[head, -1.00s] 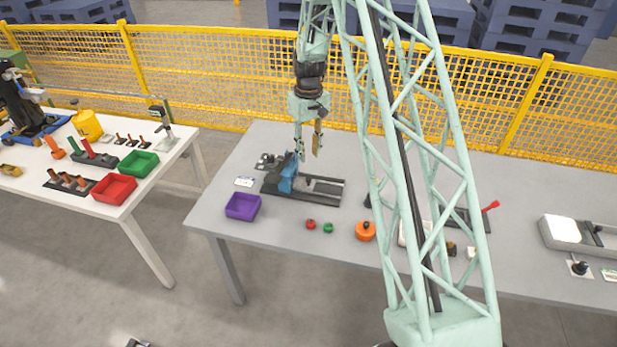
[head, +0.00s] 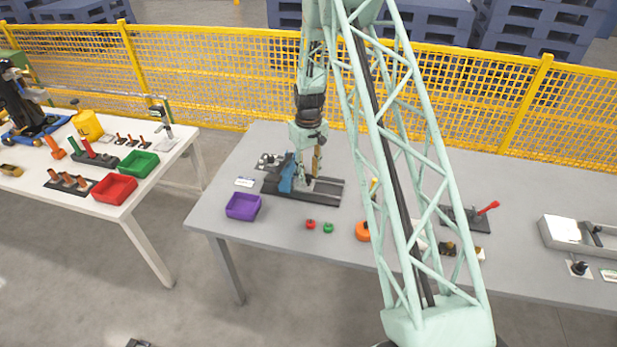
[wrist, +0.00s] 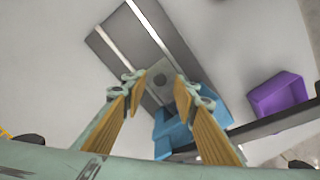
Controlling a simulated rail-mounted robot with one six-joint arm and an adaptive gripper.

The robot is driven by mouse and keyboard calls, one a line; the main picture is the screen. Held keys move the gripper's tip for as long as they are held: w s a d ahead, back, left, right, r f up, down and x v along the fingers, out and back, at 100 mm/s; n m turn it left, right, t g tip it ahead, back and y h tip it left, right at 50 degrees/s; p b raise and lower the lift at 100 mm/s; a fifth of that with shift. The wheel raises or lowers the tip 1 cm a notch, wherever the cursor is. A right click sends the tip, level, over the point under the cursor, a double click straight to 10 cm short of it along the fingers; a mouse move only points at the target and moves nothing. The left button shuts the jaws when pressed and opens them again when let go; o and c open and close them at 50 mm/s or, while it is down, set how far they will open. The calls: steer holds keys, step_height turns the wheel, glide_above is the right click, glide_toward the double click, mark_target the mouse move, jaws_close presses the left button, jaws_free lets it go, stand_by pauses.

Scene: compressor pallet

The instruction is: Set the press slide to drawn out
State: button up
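The press has a dark base with pale rails (head: 322,189) on the grey table, with a blue body (head: 286,178) standing at its left part. In the wrist view the railed base (wrist: 130,38) runs diagonally and the blue body (wrist: 172,133) is partly hidden behind a finger. A grey piece with a dark round spot (wrist: 160,80) lies between the fingertips in that view; I cannot tell if it is the slide's handle. My gripper (head: 314,173) is low over the base, just right of the blue body. It also shows in the wrist view (wrist: 158,84), fingers apart. Contact is unclear.
A purple tray (head: 243,206) stands left in front of the press. A red knob (head: 310,224), a green knob (head: 328,228) and an orange round part (head: 363,231) lie at the front. A red-handled lever (head: 487,208) is farther right.

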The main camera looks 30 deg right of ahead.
steer(key=shift+f, duration=0.95)
steer(key=shift+d, duration=0.1)
jaws_close()
